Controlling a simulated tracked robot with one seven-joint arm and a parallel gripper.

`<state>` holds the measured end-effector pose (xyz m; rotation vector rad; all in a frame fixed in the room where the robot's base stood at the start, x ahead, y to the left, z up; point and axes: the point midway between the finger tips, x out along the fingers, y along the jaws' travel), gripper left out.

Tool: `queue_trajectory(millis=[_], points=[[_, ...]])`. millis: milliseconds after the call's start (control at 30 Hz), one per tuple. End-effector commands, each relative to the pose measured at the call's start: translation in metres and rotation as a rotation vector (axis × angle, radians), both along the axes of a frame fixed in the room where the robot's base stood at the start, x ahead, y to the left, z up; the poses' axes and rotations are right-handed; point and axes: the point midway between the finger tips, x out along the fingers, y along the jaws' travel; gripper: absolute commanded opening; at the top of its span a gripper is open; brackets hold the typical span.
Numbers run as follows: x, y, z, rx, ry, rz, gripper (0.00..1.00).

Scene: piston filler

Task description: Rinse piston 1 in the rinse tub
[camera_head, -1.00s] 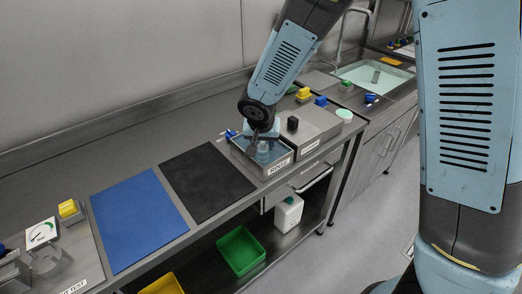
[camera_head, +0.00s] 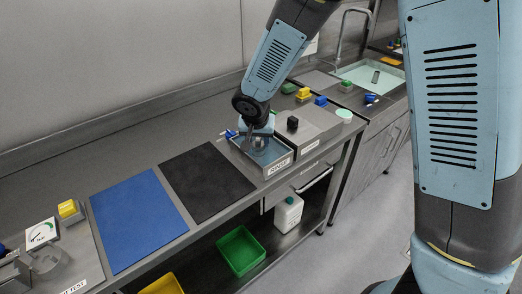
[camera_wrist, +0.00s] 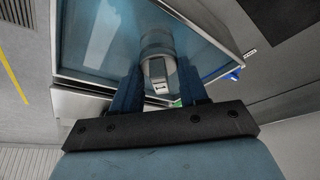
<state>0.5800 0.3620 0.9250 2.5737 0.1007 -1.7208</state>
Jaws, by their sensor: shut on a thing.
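The rinse tub (camera_head: 277,167) is a shallow grey metal tray with blue-tinted water and a RINSE label on its front. My gripper (camera_head: 259,140) points down over the tub's left part. In the wrist view my gripper (camera_wrist: 160,92) is shut on piston 1 (camera_wrist: 157,50), a grey, round metal piece between the fingers. The piston's far end overlaps the blue water; I cannot tell how deep it sits. The rinse tub (camera_wrist: 90,80) fills the upper middle of the wrist view. No number on the piston is readable.
A black mat (camera_head: 207,183) and a blue mat (camera_head: 137,220) lie left of the tub. A metal box with a black knob (camera_head: 292,123) stands right of it. A small blue valve (camera_head: 230,133) is at the tub's back left corner. A sink (camera_head: 372,73) lies farther right.

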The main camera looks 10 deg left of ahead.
Motion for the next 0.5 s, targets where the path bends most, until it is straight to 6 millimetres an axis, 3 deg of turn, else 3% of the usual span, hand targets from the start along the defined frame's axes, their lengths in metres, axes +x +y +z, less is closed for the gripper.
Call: queue_trajectory(millis=[500], points=[[-0.0094,-0.0084,0.0009,0.001,-0.001,0.001,0.0]])
